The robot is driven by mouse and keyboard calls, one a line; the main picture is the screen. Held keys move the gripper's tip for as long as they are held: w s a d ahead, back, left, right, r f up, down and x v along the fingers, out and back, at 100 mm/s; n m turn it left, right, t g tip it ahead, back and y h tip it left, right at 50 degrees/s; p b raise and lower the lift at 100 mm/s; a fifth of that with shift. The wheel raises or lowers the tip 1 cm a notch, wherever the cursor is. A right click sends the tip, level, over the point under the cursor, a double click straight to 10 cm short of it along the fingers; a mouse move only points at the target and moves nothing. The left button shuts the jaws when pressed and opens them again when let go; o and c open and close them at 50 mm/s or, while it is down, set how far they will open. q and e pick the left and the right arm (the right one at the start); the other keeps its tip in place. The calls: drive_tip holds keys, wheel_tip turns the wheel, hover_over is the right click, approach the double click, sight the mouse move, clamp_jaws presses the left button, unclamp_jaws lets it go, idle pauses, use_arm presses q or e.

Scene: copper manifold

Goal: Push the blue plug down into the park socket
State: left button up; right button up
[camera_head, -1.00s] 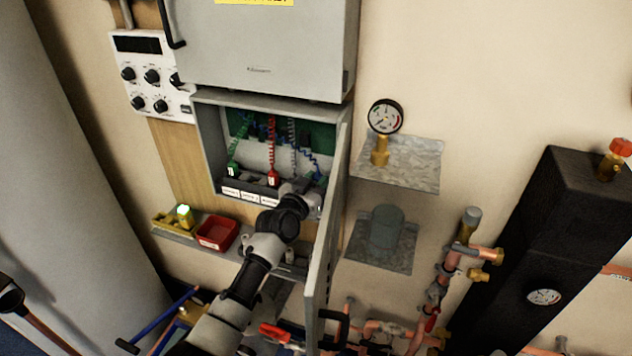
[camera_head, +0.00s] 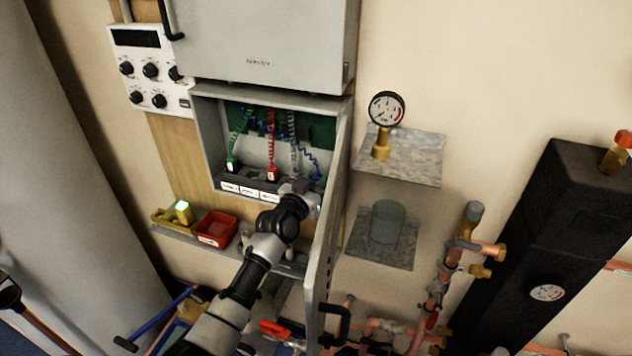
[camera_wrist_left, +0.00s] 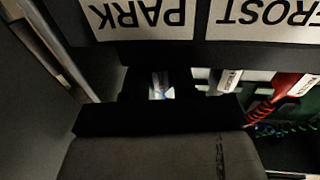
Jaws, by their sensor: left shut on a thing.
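My left gripper (camera_head: 300,192) reaches into the open grey wall box at the right end of its dark socket strip (camera_head: 235,179). It is shut on the blue plug, which is mostly hidden by the fingers; a small pale and bluish patch of it (camera_wrist_left: 161,86) shows between the dark fingers in the left wrist view. A blue coiled cord (camera_head: 306,158) hangs down to the gripper. The PARK label (camera_wrist_left: 140,16) appears upside down just above the fingers in the wrist view. The park socket is hidden, so I cannot tell how deep the plug sits.
A red plug (camera_head: 272,172) and a green plug (camera_head: 232,162) stand in the strip to the left. The open box door (camera_head: 328,225) stands close to the right of my arm. A red tray (camera_head: 215,229) is on the shelf below. Gauge and copper pipes are further right.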

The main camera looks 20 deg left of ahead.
use_arm(q)
drive_tip(key=shift+f, duration=0.2)
drive_tip(key=o, duration=1)
drive_tip(key=shift+s, duration=0.1)
drive_tip(key=s, duration=0.3)
drive_tip(key=s+a+b, duration=0.1)
drive_tip(key=s, duration=0.3)
drive_tip(key=s+a, duration=0.1)
drive_tip(key=s, duration=0.2)
drive_tip(key=shift+s, duration=0.25)
